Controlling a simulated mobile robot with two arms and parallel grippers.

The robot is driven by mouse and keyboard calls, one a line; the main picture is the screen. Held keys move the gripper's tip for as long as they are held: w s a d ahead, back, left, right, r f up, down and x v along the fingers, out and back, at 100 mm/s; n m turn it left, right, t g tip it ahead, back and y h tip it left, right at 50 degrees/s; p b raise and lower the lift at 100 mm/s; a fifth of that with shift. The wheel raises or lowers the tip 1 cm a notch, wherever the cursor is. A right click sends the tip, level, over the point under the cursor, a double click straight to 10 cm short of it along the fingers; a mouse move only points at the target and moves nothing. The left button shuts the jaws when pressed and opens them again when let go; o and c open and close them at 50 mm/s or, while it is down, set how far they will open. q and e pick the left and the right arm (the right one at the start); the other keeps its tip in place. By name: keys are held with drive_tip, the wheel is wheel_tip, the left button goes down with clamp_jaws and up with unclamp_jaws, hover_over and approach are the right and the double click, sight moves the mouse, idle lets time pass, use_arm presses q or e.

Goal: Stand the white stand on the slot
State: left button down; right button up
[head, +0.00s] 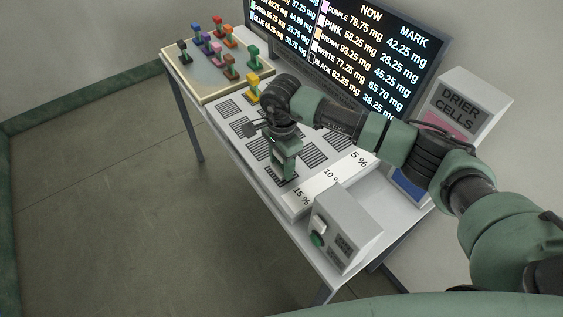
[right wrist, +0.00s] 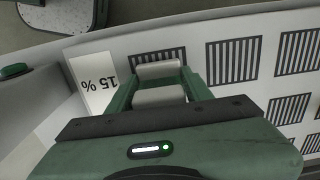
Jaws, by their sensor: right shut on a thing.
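My right gripper (head: 285,168) reaches down over the white board (head: 237,120), at the row end near the "15 %" label (head: 301,196). It is shut on the white stand (right wrist: 158,96), which shows between the fingers in the right wrist view; in the head view the gripper mostly hides it. A hatched slot (right wrist: 150,57) lies partly behind the stand and fingers. I cannot tell whether the stand touches the board. Other hatched slots (head: 314,152) on the board are bare. My left gripper is not in view.
A tray (head: 213,92) with several coloured stands is at the table's far end. A yellow stand (head: 253,88) is at the board's far end. A grey box with a green button (head: 317,240) stands at the near end. A display (head: 345,50) and a "DRIER CELLS" box (head: 461,102) are behind.

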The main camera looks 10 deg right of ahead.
drive_tip(key=shift+f+b, duration=0.35)
drive_tip(key=shift+b, duration=0.05)
drive_tip(key=o, duration=1.5)
drive_tip(key=shift+r+p, duration=2.25)
drive_tip(key=shift+r, duration=2.8)
